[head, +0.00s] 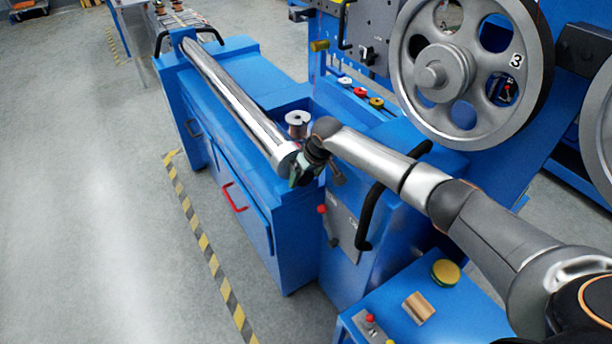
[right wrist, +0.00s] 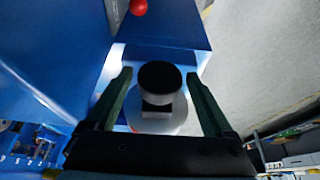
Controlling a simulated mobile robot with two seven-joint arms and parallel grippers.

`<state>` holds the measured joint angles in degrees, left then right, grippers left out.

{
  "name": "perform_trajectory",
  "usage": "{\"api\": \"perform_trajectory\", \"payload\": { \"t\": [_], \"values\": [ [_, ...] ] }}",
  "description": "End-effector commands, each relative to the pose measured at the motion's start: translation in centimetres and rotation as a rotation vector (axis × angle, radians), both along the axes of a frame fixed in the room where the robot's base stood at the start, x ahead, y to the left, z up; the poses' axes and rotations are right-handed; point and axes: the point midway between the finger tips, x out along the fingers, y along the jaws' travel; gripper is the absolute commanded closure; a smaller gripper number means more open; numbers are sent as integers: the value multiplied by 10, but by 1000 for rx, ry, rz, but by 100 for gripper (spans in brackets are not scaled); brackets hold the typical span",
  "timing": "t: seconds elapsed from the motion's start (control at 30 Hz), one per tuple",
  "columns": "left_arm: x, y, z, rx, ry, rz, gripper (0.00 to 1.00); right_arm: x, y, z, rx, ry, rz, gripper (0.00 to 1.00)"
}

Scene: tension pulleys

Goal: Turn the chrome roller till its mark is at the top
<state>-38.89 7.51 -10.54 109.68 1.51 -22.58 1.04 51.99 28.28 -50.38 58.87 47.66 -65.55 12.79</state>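The chrome roller (head: 235,100) lies along the top of the blue machine, its near end towards me. My right gripper (head: 303,172) is at that near end. In the right wrist view the roller's pale round end (right wrist: 172,122) carries a dark stub (right wrist: 160,78). The fingers of my right gripper (right wrist: 158,77) are spread on either side of the stub, with gaps showing on both sides. A small reddish spot shows at the rim of the end by the left finger; I cannot tell whether it is the mark. My left gripper is not in view.
The blue machine cabinet (head: 235,185) has a red handle and black grab bars. A small spool (head: 297,122) stands beside the roller's near end. A large wheel numbered 3 (head: 470,70) is at the upper right. The floor (head: 90,200) on the left is clear.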

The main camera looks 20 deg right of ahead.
Motion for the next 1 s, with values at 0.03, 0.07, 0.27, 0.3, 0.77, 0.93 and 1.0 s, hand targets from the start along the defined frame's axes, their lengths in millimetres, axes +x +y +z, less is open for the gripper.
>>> {"api": "perform_trajectory", "payload": {
  "t": [0.03,0.07,0.27,0.3,0.77,0.93,1.0],
  "values": [
    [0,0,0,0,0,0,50,0,0,0,0,0,0,20],
    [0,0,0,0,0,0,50,0,0,0,0,0,0,24],
    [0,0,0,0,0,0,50,0,0,0,0,0,0,46],
    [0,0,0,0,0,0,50,0,0,0,0,0,0,51],
    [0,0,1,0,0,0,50,0,0,0,-2,1,-1,91],
    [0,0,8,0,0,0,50,-1,1,2,-32,-2,1,91],
    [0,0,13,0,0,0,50,-1,1,3,-59,-5,2,91]
  ]
}}
